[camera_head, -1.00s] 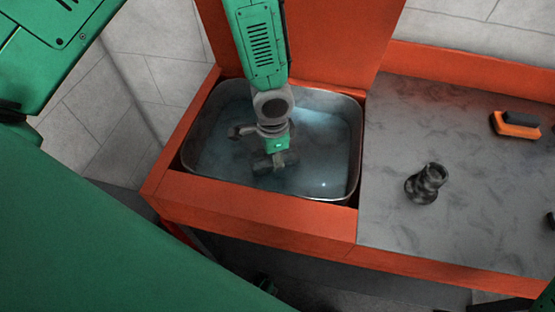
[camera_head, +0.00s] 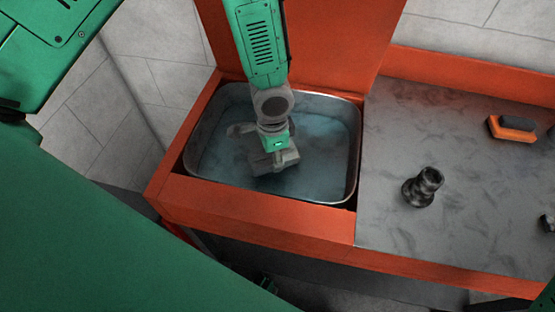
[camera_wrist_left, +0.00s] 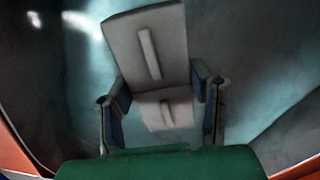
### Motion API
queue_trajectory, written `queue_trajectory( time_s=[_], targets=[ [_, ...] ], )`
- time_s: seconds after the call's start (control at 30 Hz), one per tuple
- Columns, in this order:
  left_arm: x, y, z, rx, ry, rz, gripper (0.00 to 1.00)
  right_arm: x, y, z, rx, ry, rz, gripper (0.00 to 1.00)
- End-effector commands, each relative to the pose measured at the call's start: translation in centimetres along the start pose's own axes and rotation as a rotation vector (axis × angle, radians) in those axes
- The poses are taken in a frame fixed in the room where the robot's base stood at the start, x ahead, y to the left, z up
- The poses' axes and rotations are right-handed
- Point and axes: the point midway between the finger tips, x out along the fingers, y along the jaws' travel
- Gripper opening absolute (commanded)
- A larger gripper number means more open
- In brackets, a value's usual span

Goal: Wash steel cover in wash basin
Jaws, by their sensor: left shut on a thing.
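The wash basin (camera_head: 357,155) is a metal tub of bluish water, set in the orange bench. My left gripper (camera_head: 273,160) reaches down into it from above, within the rim. In the left wrist view my left gripper (camera_wrist_left: 160,100) is shut on a pale grey plate with a raised rib, which I take to be the steel cover (camera_wrist_left: 172,58). The cover sits between the two fingers, with bluish water around it. How deep it lies is hard to tell. In the head view the gripper mostly hides it. My right gripper is not in view.
An orange bench frame (camera_head: 250,208) surrounds the basin, with a tall orange panel (camera_head: 335,45) behind it. On the grey worktop (camera_head: 450,170) to the right stand a dark round fitting (camera_head: 423,187) and an orange-and-black brush-like block (camera_head: 512,128). The worktop between them is clear.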

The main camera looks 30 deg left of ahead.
Motion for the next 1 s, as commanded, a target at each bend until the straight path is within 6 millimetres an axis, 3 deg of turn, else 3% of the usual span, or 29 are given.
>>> queue_trajectory(
  time_s=[1.0],
  targets=[
    [-8.1, 0.0, 0.0, 0.000, 0.000, -0.001, 0.02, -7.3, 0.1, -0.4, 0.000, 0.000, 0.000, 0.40]
  ],
)
